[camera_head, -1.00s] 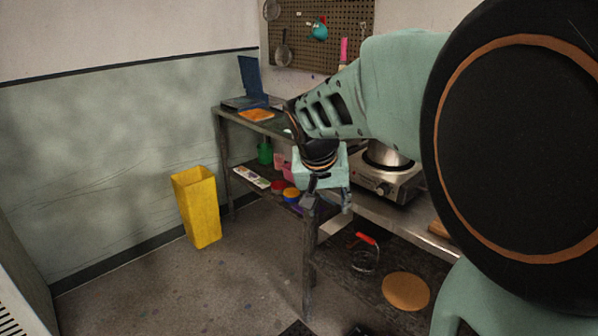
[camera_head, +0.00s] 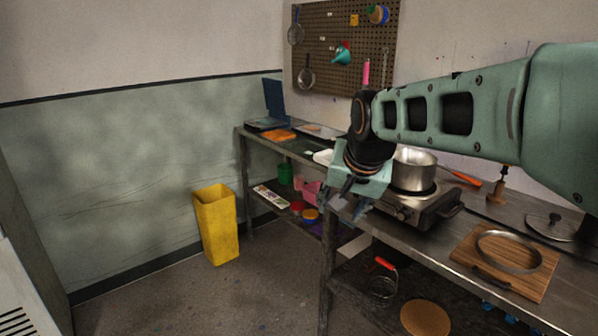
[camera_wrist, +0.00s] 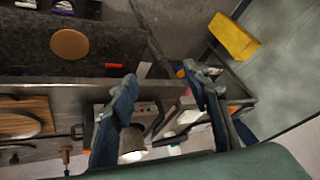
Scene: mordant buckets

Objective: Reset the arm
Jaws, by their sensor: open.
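My gripper (camera_head: 345,205) hangs in front of the workbench edge, left of the steel pot, in the head view. In the wrist view its two fingers (camera_wrist: 165,82) are spread apart with nothing held between them. My arm reaches in from the right of the head view, roughly level above the bench. The gripper appears clear of the bench in the head view, though its exact distance from the edge is hard to tell.
A steel pot (camera_head: 414,170) stands on a hot plate (camera_head: 425,212). A wooden board (camera_head: 540,285) lies on the bench (camera_head: 400,238) at right. A yellow bin (camera_head: 216,228) stands on the floor at left. A pegboard (camera_head: 340,75) hangs behind. Open floor lies in front.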

